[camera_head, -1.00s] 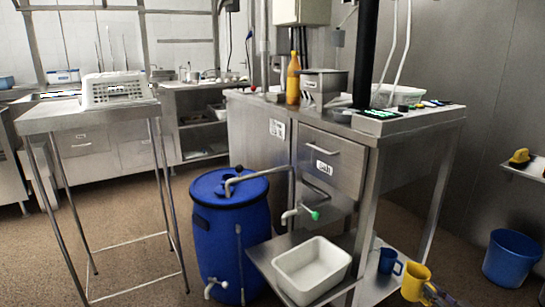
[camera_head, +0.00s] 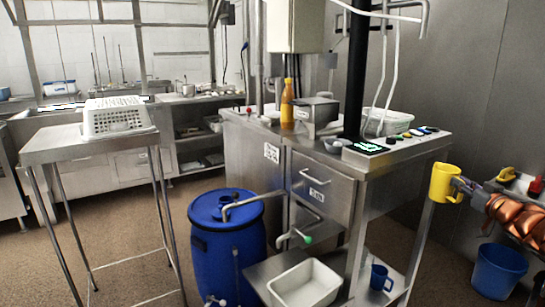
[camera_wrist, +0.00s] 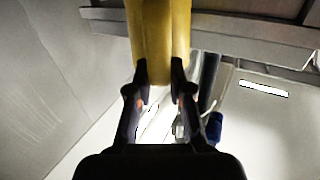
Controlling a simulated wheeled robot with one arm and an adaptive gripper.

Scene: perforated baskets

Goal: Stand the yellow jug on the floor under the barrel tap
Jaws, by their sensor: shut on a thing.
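The yellow jug (camera_head: 445,183) is held in the air at the right of the head view, beside the steel counter's right end. My gripper (camera_head: 463,187) is shut on its right side; the wrist view also shows the fingers (camera_wrist: 160,75) closed on the yellow jug (camera_wrist: 160,35). The blue barrel (camera_head: 228,250) stands on the floor left of the counter. Its tap (camera_head: 214,300) is low on its front, at the bottom edge of the picture. The floor under the tap is out of view.
A white tub (camera_head: 305,285) sits on the low shelf in front of the counter, right of the barrel. A blue jug (camera_head: 380,277) stands on the lower shelf. A blue bucket (camera_head: 498,270) is at the right. A steel table (camera_head: 70,143) with a perforated basket (camera_head: 117,116) stands left.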

